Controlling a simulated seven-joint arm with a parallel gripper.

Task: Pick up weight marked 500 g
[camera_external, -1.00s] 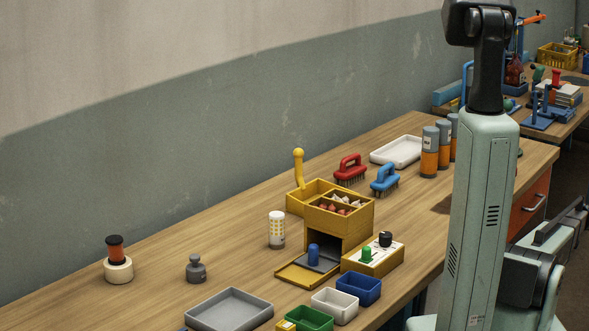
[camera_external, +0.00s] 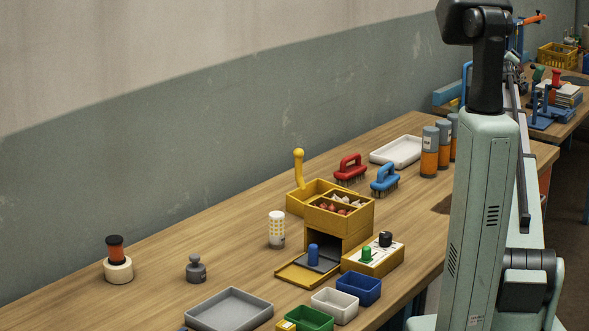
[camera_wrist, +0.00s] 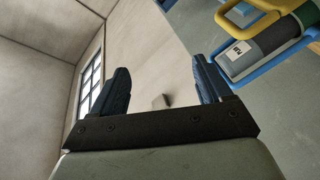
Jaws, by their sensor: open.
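A small grey metal weight with a knob on top (camera_external: 196,268) stands upright on the bench at the left, in the external view. Its marking is too small to read. My gripper (camera_wrist: 160,95) shows in the wrist view with its two dark fingers spread apart and nothing between them. Behind the fingers are a pale wall and a window. The gripper is not visible in the external view, where only my arm shows at the right. The weight does not show in the wrist view.
Near the weight are a cream-and-orange spool (camera_external: 118,262), a grey tray (camera_external: 229,309) and a white-yellow cylinder (camera_external: 276,230). A yellow box unit (camera_external: 340,216) stands mid-bench. Brushes, a white tray (camera_external: 397,151) and orange-grey cylinders (camera_external: 430,152) are farther back.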

